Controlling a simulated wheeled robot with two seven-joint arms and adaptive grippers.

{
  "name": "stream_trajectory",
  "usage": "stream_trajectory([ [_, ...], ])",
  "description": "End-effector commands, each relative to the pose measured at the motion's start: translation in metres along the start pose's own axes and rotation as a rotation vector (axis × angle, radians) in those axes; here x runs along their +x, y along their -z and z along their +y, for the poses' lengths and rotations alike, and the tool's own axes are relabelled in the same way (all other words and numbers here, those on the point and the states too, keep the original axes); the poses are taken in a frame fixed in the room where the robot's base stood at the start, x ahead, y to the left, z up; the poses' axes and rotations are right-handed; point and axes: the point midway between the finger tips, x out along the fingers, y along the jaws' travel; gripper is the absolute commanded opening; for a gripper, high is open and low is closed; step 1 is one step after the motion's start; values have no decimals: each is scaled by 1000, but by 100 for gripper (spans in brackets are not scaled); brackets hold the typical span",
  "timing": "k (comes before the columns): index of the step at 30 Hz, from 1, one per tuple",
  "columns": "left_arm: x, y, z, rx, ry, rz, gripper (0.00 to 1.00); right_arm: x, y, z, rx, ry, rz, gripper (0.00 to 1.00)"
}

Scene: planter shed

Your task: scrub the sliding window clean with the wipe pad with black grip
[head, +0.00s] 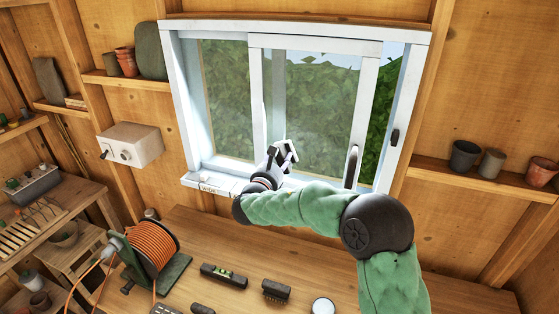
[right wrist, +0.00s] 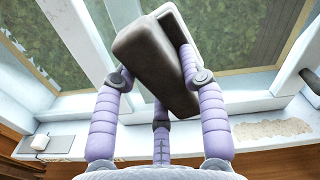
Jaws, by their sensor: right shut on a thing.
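The sliding window (head: 357,110) has a white frame, with its sash slid partway and an open gap at the right. Its panes look hazy in the head view. My right gripper (head: 284,153) is in front of the lower middle of the window. In the right wrist view its purple fingers (right wrist: 160,85) are shut on the wipe pad by its dark grip (right wrist: 150,62). The pad is tilted; whether it touches the glass I cannot tell. My left gripper is not in view.
The wooden bench (head: 220,244) below holds an orange cable reel (head: 152,250), a spirit level (head: 224,275), a dark brush (head: 276,290) and a round tin (head: 322,306). Pots (head: 464,157) stand on the right shelf. A brown patch (right wrist: 270,130) lies on the sill.

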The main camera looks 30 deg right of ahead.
Motion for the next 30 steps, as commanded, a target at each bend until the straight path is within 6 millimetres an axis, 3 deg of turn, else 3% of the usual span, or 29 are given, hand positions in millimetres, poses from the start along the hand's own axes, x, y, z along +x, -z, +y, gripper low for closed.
stream_trajectory([
  [30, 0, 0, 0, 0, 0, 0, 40, 16, 0, 0, 0, 0, -1, 0],
])
